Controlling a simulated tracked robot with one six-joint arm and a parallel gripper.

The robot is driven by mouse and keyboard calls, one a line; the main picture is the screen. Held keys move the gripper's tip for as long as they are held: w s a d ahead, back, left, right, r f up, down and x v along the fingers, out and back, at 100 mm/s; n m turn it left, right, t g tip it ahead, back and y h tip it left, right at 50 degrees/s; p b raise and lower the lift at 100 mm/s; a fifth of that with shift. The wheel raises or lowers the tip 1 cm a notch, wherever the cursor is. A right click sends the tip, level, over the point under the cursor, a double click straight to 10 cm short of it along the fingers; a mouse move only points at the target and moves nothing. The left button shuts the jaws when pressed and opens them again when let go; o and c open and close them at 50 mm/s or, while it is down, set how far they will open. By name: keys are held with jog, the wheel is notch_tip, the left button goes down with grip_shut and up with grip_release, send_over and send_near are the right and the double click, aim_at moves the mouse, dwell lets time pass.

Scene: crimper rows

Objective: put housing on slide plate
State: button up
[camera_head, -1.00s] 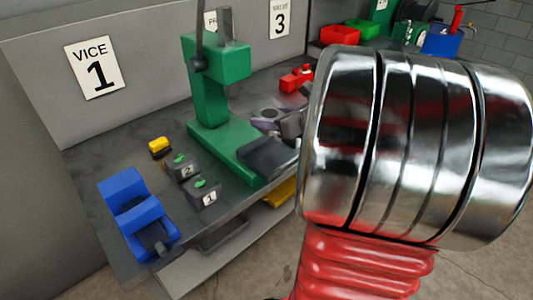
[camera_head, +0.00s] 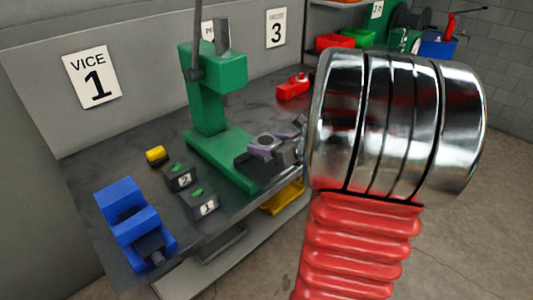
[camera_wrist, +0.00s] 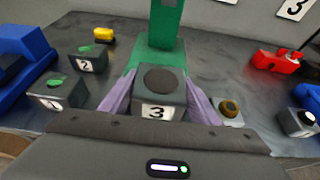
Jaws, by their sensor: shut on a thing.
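The housing, a dark grey block with a round dark recess on top and a "3" label (camera_wrist: 158,112), is held between the purple fingers of my gripper (camera_wrist: 158,92). In the head view my gripper (camera_head: 268,147) holds the housing (camera_head: 264,139) over or at the slide plate (camera_head: 247,168), a dark plate at the front of the green press (camera_head: 208,120). The housing looks upright. In the wrist view the housing hides the plate, so I cannot tell whether its underside touches the plate.
Housings "2" (camera_head: 180,178) and "1" (camera_head: 203,204) with green tops stand left of the press. A blue vice (camera_head: 128,215) and small yellow block (camera_head: 156,154) are further left. A red object (camera_head: 293,87) lies behind right. A yellow bin (camera_head: 283,197) sits below the bench edge.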

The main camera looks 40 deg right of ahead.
jog(key=shift+f, duration=1.8)
jog(key=o, duration=1.6)
jog(key=shift+f, duration=0.15)
jog(key=shift+o, duration=0.2)
jog(key=shift+s+r, duration=0.35)
jog(key=shift+s, duration=0.2)
jog(key=v, duration=1)
jog(key=shift+s+r, duration=0.2)
jog(key=shift+s, duration=0.15)
